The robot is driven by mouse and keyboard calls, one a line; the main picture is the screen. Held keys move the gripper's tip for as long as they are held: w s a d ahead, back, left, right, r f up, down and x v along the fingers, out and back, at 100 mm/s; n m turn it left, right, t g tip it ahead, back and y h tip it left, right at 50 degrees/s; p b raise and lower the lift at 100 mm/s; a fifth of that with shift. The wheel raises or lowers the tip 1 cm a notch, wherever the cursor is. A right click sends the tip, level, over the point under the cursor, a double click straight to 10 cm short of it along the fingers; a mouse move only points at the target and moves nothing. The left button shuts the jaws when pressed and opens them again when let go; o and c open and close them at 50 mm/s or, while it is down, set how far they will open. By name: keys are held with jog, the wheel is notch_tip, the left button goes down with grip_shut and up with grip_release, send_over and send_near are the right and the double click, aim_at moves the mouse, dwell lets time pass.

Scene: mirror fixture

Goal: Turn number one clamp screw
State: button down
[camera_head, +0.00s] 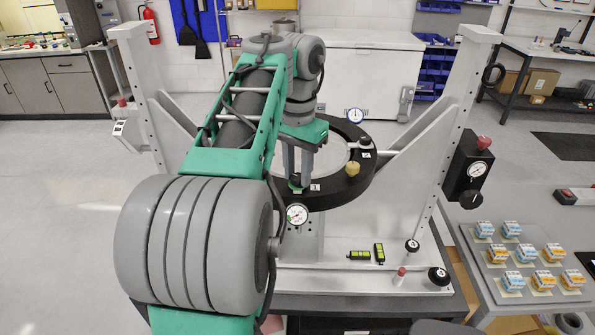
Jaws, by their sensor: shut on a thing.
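A dark ring (352,190) with a pale mirror (335,160) inside it sits in the white fixture. My gripper (300,180) points down at the near-left part of the ring, shut on a clamp screw with a green knob (295,185). The fingers partly hide this screw. A small white label (315,187) lies just right of it; I cannot read its number. My arm hides the left part of the ring.
White fixture uprights (455,120) rise on both sides. Dial gauges stand at the ring's far edge (355,115) and near side (297,214). Two spirit levels (379,253) lie on the fixture base. A side table at right holds a tray (490,285) of small boxes.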

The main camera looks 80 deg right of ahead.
aim_at(298, 178)
jog(key=c, duration=1.1)
grip_release()
jog(key=r+p, duration=0.4)
jog(key=r, duration=0.1)
jog(key=shift+s+a+r+p, duration=0.15)
jog(key=shift+a+p, duration=0.2)
jog(key=shift+p, duration=0.05)
jog(key=s+a+r+b, duration=0.2)
jog(key=a+r, duration=0.5)
jog(key=a, duration=0.6)
jog(key=shift+s+r+b, duration=0.35)
jog(key=shift+s+b, duration=0.05)
jog(key=shift+b, duration=0.2)
